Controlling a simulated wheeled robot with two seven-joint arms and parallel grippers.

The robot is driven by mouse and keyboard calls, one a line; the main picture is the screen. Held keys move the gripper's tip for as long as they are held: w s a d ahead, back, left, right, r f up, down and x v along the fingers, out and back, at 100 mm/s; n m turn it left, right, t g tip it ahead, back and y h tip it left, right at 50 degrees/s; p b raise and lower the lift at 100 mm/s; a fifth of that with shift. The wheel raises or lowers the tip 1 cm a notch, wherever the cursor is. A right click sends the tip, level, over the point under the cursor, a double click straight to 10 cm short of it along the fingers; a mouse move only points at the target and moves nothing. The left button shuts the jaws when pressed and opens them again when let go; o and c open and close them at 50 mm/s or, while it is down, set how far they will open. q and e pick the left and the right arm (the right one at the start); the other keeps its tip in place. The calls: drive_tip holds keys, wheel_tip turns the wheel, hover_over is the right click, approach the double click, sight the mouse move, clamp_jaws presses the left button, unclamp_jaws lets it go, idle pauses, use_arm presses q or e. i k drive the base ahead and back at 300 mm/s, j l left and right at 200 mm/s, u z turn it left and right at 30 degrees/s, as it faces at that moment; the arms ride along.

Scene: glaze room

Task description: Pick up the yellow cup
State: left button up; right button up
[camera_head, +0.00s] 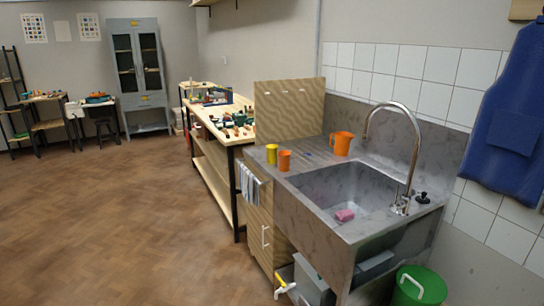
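The yellow cup (272,154) stands upright on the left end of the grey stone sink counter (314,163). An orange cup (285,160) stands close beside it, to the right and a little nearer to me. An orange jug (342,143) stands farther back on the counter, right of both cups. Neither of my grippers shows in the head view.
The sink basin (345,187) holds a pink sponge (344,215), with a tall chrome faucet (414,150) at its right. A cloth (249,184) hangs on the cabinet's left side. A green bin (418,286) stands below right. The wooden floor (120,220) at left is clear.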

sight(272, 154)
drive_tip(key=i+j+z, duration=0.1)
drive_tip(key=z, duration=0.4)
drive_tip(key=i+j+z, duration=0.45)
drive_tip(key=i+j, duration=0.15)
drive_tip(key=j, duration=0.2)
drive_tip(key=i+j+z, duration=0.2)
drive_tip(key=j, duration=0.25)
drive_tip(key=i+j, duration=0.2)
drive_tip(key=j, duration=0.15)
drive_tip(key=i+j, duration=0.2)
drive_tip(key=j, duration=0.2)
drive_tip(key=i+j, duration=0.2)
drive_tip(key=j, duration=0.15)
drive_tip(key=i+j, duration=0.15)
drive_tip(key=j, duration=0.25)
drive_tip(key=i+j+z, duration=0.1)
drive_tip(key=j, duration=0.25)
drive_tip(key=i+j, duration=0.3)
drive_tip(key=j, duration=0.1)
